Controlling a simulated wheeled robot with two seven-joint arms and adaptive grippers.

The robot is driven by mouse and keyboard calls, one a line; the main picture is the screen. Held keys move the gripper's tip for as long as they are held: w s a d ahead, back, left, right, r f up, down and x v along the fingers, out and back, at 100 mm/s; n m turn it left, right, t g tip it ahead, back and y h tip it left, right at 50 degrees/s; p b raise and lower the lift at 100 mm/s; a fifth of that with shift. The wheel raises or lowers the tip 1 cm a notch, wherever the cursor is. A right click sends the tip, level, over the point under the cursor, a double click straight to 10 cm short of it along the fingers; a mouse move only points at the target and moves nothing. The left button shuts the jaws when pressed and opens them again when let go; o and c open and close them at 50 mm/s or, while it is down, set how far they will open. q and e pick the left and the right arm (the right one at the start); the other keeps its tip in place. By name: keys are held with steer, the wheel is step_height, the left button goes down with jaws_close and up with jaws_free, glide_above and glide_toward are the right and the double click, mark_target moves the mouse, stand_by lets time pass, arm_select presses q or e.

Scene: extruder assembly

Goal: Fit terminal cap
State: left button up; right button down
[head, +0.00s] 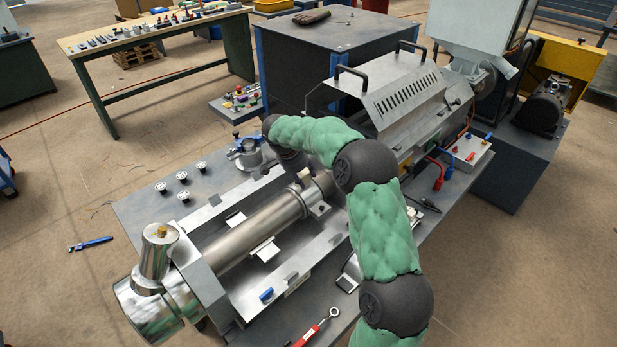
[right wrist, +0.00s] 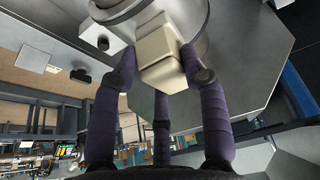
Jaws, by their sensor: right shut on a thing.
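The terminal cap (right wrist: 160,45) is a cream, block-shaped cover with rounded edges, in the right wrist view. My right gripper (right wrist: 158,68) has its purple fingers shut on the cap's sides. The cap's far end is against or just in front of a round metal part (right wrist: 197,14); I cannot tell whether they touch. In the head view a small cream piece (head: 305,175) shows at the top of the metal band on the barrel (head: 255,228), beside my right gripper (head: 294,172). My forearm and wrist partly hide this area. My left gripper is in neither view.
The barrel lies in an open metal trough between the steel end head (head: 158,290) and the vented hood (head: 400,95). A blue clamp tool (head: 248,152) and several small round parts stand on the plate behind. A red-handled wrench (head: 318,328) lies in front.

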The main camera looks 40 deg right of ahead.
steer(key=shift+w+a+f, duration=0.15)
steer(key=shift+a+f, duration=0.05)
steer(key=shift+f, duration=0.35)
steer(key=c, duration=0.6)
jaws_free()
steer(key=shift+r, duration=0.15)
steer(key=shift+d+r, duration=0.1)
steer(key=shift+r, duration=0.55)
steer(key=s+a+r, duration=0.1)
steer(key=r, duration=0.1)
steer(key=a+r, duration=0.1)
steer(key=r, duration=0.2)
steer(key=s+a+r, duration=0.1)
steer(key=r, duration=0.1)
steer(key=shift+s+r, duration=0.2)
steer(key=shift+s, duration=0.1)
steer(key=shift+w+p, duration=0.1)
steer(key=shift+p, duration=0.2)
